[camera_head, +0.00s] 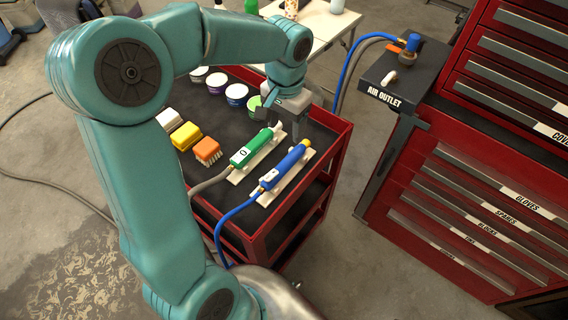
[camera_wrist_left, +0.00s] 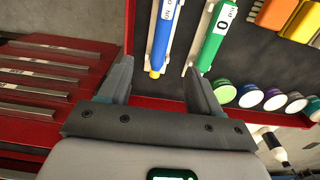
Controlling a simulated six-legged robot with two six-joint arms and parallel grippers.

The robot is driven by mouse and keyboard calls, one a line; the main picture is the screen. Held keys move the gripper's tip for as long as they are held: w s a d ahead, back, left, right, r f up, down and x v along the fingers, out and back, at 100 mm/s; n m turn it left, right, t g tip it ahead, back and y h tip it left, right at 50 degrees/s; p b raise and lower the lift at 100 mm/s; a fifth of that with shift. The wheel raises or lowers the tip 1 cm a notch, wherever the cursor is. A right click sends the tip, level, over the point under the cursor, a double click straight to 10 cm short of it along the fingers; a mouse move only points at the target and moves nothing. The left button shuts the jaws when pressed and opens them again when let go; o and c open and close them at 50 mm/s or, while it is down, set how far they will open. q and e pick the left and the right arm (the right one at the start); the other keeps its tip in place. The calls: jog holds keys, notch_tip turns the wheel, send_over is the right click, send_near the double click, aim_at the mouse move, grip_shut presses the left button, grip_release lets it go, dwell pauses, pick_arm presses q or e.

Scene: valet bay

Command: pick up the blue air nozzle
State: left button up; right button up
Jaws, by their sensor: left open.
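The blue air nozzle (camera_head: 283,170) lies on a pale rack on the red cart, with a yellow tip and a blue hose. In the left wrist view the blue nozzle (camera_wrist_left: 166,32) points its yellow tip toward the gap between my fingers. My left gripper (camera_head: 284,118) is open and empty, near the far ends of both nozzles. It also shows in the left wrist view (camera_wrist_left: 156,72). I cannot tell its exact height above the cart. The green nozzle (camera_head: 251,148) lies parallel, just left of the blue one. My right gripper is not in view.
The red cart (camera_head: 338,160) also carries several round tubs (camera_head: 236,91), an orange brush (camera_head: 207,150), a yellow block (camera_head: 186,136) and a white block (camera_head: 169,119). A red drawer cabinet (camera_head: 450,200) and the air outlet box (camera_head: 395,85) stand to the right. Floor shows between cart and cabinet.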

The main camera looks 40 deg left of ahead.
pick_arm(q)
send_over(284, 163)
jog(key=f, duration=0.9)
jog(key=shift+s+d+f, duration=0.2)
jog(key=shift+d+f, duration=0.1)
jog(key=shift+d, duration=0.05)
jog(key=shift+a+f, duration=0.15)
jog(key=shift+f, duration=1.25)
jog(key=shift+a+f, duration=0.15)
jog(key=shift+f, duration=1.2)
jog(key=shift+w, duration=0.1)
jog(key=c, duration=1.1)
jog(key=shift+r, duration=0.1)
jog(key=shift+c, duration=0.2)
notch_tip(284, 163, up, 20)
jog(key=shift+p, duration=0.45)
